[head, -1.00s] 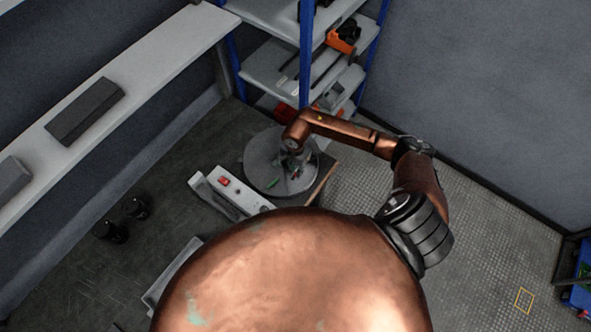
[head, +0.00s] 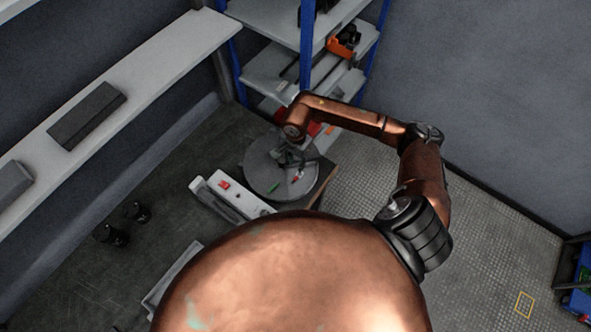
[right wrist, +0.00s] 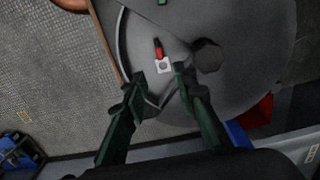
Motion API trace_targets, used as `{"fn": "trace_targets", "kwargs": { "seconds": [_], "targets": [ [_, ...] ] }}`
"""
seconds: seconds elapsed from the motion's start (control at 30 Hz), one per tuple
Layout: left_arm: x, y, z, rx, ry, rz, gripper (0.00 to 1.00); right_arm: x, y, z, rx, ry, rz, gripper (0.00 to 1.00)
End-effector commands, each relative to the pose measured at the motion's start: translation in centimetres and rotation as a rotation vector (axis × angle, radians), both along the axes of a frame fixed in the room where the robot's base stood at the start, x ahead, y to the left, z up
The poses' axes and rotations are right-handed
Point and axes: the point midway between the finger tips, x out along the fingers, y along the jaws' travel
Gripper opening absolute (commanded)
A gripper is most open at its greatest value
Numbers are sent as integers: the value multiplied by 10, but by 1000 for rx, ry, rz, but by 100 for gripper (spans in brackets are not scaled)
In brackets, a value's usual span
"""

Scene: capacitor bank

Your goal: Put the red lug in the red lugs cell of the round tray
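The red lug (right wrist: 160,53), red sleeve with a silver ring end, shows on the grey round tray (right wrist: 135,35) in the right wrist view. My right gripper (right wrist: 160,77) has green fingers standing apart, open and empty. The lug's ring end is just beyond the gap between the fingertips. In the head view the round tray (head: 258,178) sits below my right arm, and my right gripper (head: 288,157) is small and dark over it. A small red and white piece (head: 298,176) shows there. Cell markings are not readable. My left gripper is not in view.
A green piece (head: 273,188) lies on the tray. A dark hexagonal knob (right wrist: 207,55) rises beside the lug. A white box with a red switch (head: 223,184) stands left of the tray. Blue-posted shelving (head: 306,50) stands behind; a long pale shelf (head: 150,65) runs along the left.

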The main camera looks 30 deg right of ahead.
Motion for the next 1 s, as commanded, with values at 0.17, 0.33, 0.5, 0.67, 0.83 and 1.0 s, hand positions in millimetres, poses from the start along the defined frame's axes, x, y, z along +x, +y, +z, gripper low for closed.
{"fn": "trace_targets", "kwargs": {
  "seconds": [0.17, 0.33, 0.5, 0.67, 0.83, 1.0],
  "targets": [
    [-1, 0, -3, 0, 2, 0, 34, 1, -1, 26, -1, -2, 0, 26],
    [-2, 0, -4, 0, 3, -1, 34, -1, 0, 36, -1, 2, 1, 26],
    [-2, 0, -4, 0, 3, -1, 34, -1, 0, 37, -1, 2, 0, 26],
    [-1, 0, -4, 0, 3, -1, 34, -1, 2, 37, 6, 1, -1, 26],
    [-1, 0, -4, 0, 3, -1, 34, -12, 61, 35, 204, -7, -35, 26],
    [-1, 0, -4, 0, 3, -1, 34, -32, 195, 86, 740, 19, -224, 26]
  ]
}}
